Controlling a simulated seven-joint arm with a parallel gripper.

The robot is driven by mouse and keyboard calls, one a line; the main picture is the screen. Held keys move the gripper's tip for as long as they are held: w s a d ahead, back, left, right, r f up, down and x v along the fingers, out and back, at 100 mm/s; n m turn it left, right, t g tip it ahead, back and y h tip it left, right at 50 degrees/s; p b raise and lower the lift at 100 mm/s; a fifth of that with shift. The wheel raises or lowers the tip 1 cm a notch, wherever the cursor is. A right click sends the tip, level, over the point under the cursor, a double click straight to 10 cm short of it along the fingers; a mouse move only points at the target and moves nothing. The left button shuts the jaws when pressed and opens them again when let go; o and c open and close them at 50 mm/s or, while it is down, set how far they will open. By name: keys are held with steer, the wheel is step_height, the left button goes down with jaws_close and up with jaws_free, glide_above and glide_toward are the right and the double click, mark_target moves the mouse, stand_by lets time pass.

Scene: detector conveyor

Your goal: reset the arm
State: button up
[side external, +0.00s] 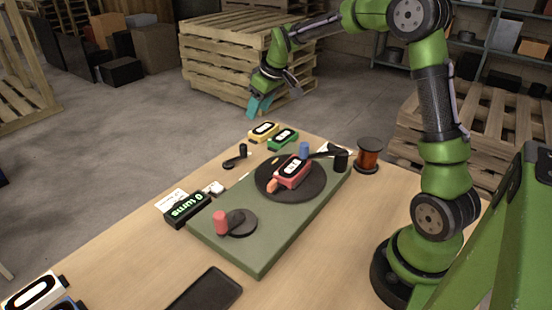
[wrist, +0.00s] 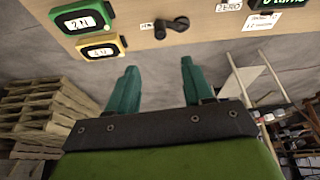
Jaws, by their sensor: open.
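My gripper (side external: 258,106) is raised in the air past the far edge of the table in the side view. In the wrist view its two teal fingers (wrist: 155,88) are spread apart with nothing between them. My green arm bends over from the right side. The table (side external: 120,262) stands below, with a green board (side external: 215,250) on it. A red device (side external: 293,172) with a pale display sits on the board's dark round turntable (side external: 270,191). My gripper touches none of these.
A yellow device (side external: 263,132) and a green device (side external: 283,138) lie near the far edge. A black counter (side external: 187,209) reads "0 turns". A red-knobbed crank (side external: 221,223), a copper-coloured spool (side external: 369,155) and a black tray (side external: 205,290) are also there. Pallets (side external: 245,60) stand behind.

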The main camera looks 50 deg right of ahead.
steer(key=s+a+r+m+t, duration=0.1)
steer(key=s+a+r, duration=0.1)
steer(key=s+a, duration=0.3)
steer(key=s+a+r+m+t+y, duration=0.1)
steer(key=s+a, duration=0.4)
steer(key=s, duration=0.7)
steer(key=s+a+r+m, duration=0.2)
steer(key=s+a, duration=0.3)
steer(key=s, duration=0.4)
steer(key=shift+r+m+t+y, duration=0.3)
steer(key=shift+r+t, duration=0.1)
steer(key=shift+r, duration=0.3)
